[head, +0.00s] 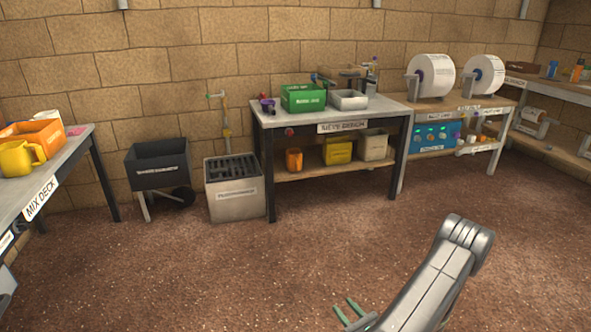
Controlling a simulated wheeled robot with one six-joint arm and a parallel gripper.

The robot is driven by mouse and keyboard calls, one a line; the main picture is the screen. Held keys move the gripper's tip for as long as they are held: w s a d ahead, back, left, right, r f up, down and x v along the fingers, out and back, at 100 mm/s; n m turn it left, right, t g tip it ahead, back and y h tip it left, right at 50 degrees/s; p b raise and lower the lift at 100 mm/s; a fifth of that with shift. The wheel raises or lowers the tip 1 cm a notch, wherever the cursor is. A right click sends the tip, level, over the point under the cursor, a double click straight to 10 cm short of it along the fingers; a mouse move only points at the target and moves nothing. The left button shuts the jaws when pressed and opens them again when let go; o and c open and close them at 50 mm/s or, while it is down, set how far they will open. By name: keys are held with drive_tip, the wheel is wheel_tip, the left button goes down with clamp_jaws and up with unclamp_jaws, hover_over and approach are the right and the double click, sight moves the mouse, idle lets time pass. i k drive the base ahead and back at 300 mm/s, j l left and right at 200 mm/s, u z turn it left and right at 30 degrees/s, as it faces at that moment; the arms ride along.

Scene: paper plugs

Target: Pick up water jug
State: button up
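A yellow jug (20,157) with a handle stands at the near end of the table marked MIX DECK, at the left edge. An orange jug-like vessel (294,159) stands on the lower shelf of the middle bench. No label tells me which one is the water jug. My gripper (344,304) shows only as two green fingertips at the bottom of the view, beside my grey arm. The fingertips are apart with nothing seen between them. They are far from both vessels, and the rest of the gripper is hidden.
The mix deck table (75,148) also bears an orange bin (40,131). A black cart (158,165) and a grey grated box (235,188) stand between it and the middle bench (385,106). Paper rolls (432,75) stand on the right bench. The brown floor (200,275) ahead is clear.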

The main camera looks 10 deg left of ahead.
sight(294, 159)
drive_tip(key=i+j+z, duration=0.4)
drive_tip(key=i+j, duration=1.9)
drive_tip(key=i, duration=0.15)
